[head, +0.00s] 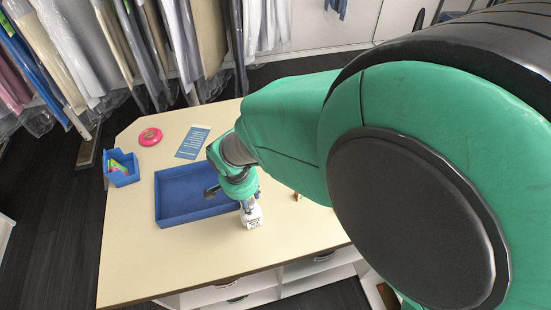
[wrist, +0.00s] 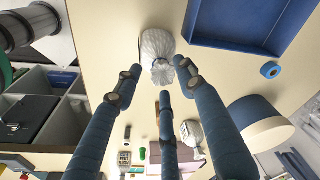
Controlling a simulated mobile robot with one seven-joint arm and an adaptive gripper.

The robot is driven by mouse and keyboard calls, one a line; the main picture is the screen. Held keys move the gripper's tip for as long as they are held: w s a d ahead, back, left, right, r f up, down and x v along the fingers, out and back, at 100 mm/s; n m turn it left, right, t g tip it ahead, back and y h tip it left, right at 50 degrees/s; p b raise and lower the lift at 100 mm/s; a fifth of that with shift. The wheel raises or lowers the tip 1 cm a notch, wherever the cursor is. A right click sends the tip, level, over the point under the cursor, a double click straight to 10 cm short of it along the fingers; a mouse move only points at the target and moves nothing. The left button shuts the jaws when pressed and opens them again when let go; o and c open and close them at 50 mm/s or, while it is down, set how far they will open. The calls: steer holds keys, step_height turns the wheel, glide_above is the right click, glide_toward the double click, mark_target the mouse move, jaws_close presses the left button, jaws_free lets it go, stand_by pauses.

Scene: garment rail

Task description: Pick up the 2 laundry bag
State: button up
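A small white laundry bag (head: 252,217) with dark print stands on the cream table, just right of the blue tray. The print is too small to read. In the wrist view the white bag (wrist: 157,45) shows its gathered neck toward my gripper, with no number visible. My gripper (wrist: 160,82) is open, its three dark blue fingers spread around the neck end of the bag; I cannot tell whether any finger touches it. In the head view my gripper (head: 246,203) is directly above the bag and partly hides it.
The empty blue tray (head: 162,205) lies close on the left. A blue bin (head: 122,178) with coloured items, a pink disc (head: 150,136) and a printed blue card (head: 192,142) are farther left and back. Wrapped garments (head: 70,55) hang behind the table. Its front left is clear.

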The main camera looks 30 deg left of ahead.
mark_target(249, 203)
steer(key=shift+w+a+f, duration=0.1)
steer(key=shift+w+f, duration=0.15)
steer(key=shift+f, duration=1)
steer(key=shift+w+a+f, duration=0.1)
steer(key=shift+w+f, duration=0.1)
steer(key=shift+f, duration=1)
steer(key=shift+d, duration=0.1)
jaws_close()
